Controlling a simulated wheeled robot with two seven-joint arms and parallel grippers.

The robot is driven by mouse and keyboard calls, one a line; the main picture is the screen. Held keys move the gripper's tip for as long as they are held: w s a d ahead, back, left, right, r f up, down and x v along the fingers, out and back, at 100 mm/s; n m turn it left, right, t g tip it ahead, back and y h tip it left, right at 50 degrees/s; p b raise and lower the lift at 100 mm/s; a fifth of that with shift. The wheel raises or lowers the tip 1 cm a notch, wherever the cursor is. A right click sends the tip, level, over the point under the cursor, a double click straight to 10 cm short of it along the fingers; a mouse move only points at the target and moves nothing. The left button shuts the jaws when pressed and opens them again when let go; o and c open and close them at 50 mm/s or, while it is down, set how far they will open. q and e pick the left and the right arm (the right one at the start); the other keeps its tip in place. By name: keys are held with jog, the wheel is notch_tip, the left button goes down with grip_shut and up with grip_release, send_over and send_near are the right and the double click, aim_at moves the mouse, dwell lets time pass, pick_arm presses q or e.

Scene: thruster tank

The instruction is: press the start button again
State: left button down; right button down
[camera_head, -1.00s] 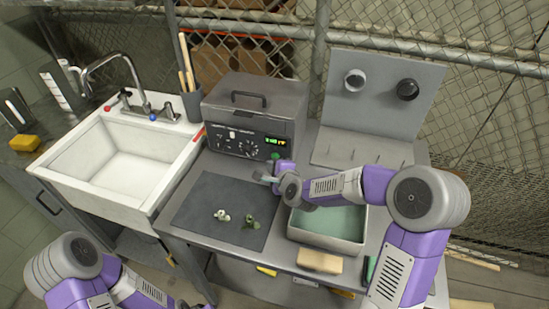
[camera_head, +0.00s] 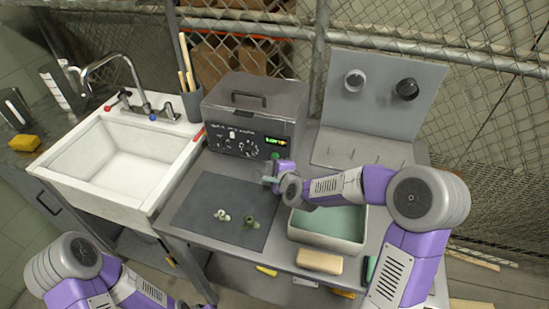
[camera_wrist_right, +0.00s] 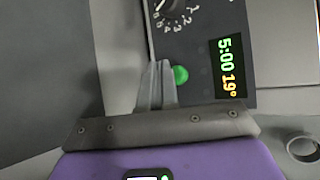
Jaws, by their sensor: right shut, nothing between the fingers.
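The green start button (camera_head: 275,155) is on the dark front panel of the grey tank unit (camera_head: 256,98). In the right wrist view the button (camera_wrist_right: 181,74) shows as a round green dot just right of my fingertips, next to a display (camera_wrist_right: 229,68) reading 5:00 and 19°. My right gripper (camera_head: 268,180) is shut and empty in front of the panel, near the button in the head view. In the right wrist view its closed fingers (camera_wrist_right: 159,68) point at the panel; I cannot tell whether they touch it. My left arm is at the lower left, its gripper out of frame.
A dark mat (camera_head: 205,196) with a pale part (camera_head: 222,215) and an olive part (camera_head: 252,222) lies in front of the unit. A tray (camera_head: 326,246) with greenish content sits under my right forearm. A sink (camera_head: 78,158) is at left, a pegged rack (camera_head: 368,150) at right.

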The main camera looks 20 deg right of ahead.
dwell(0.4)
jog(key=shift+w+d+b, duration=0.25)
jog(key=shift+w+b, duration=0.05)
jog(key=shift+w, duration=0.1)
jog(key=shift+w+d, duration=0.25)
jog(key=shift+w, duration=0.1)
dwell(0.7)
jog(key=shift+s, duration=0.1)
jog(key=shift+s+a+b, duration=0.5)
jog(key=shift+s, duration=0.15)
jog(key=shift+s+a, duration=0.3)
jog(key=shift+s, duration=0.1)
jog(key=shift+s+a+b, duration=0.3)
jog(key=shift+s+a, duration=0.25)
jog(key=shift+s, duration=0.3)
jog(key=shift+s+a+b, duration=0.25)
jog(key=shift+s+a, duration=0.3)
jog(key=shift+s, duration=0.25)
